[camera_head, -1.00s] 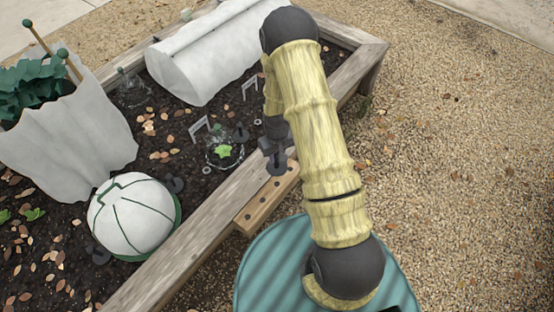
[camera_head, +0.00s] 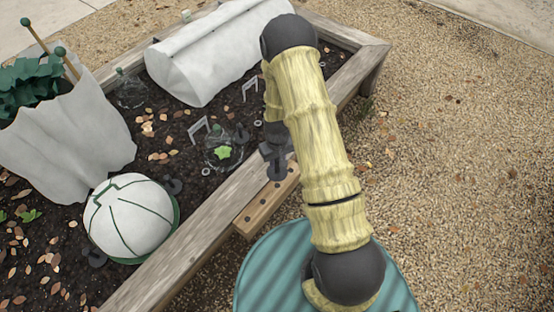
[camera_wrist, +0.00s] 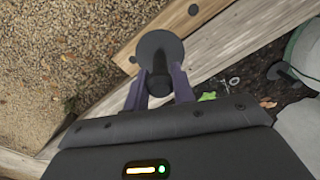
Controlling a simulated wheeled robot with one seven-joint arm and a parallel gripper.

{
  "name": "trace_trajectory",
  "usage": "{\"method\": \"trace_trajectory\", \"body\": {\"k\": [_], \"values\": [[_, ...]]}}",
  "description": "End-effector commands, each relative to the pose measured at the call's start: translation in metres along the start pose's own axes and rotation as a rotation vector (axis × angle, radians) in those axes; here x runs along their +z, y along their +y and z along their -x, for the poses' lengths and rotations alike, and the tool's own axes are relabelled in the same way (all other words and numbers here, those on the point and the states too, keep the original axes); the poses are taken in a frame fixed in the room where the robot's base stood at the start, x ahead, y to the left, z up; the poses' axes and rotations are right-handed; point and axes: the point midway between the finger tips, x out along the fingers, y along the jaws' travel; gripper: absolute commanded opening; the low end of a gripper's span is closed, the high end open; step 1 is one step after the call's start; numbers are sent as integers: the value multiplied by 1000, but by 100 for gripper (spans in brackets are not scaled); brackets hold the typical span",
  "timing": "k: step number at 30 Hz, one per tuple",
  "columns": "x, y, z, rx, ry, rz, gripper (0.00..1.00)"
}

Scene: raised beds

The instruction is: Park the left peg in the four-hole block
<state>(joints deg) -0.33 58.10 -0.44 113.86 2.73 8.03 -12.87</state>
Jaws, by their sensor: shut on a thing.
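The four-hole block (camera_head: 258,212) is a light wooden bar with dark holes, set along the outer side of the raised bed's front board. My gripper (camera_head: 276,155) is over the block's far end, partly hidden by my arm. In the wrist view my gripper (camera_wrist: 152,92) is shut on a dark grey peg (camera_wrist: 155,50), which has a wide round disc. The disc overlaps the block (camera_wrist: 175,22) there, with holes showing on either side. In the head view the peg's disc (camera_head: 278,172) is at the block's far end. I cannot tell whether its tip is in a hole.
The wooden bed edge (camera_head: 205,225) runs beside the block. In the soil are a clear cloche over a green plant (camera_head: 223,152), small white hoops (camera_head: 198,130), a white dome (camera_head: 128,218), a white fabric tunnel (camera_head: 205,55) and a fabric planter (camera_head: 65,140). Gravel lies to the right.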

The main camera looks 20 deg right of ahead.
Motion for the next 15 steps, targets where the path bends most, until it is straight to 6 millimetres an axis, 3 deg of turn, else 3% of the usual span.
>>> {"method": "trace_trajectory", "body": {"k": [15], "values": [[0, 0, -32, 0, 0, 0, 0]]}}
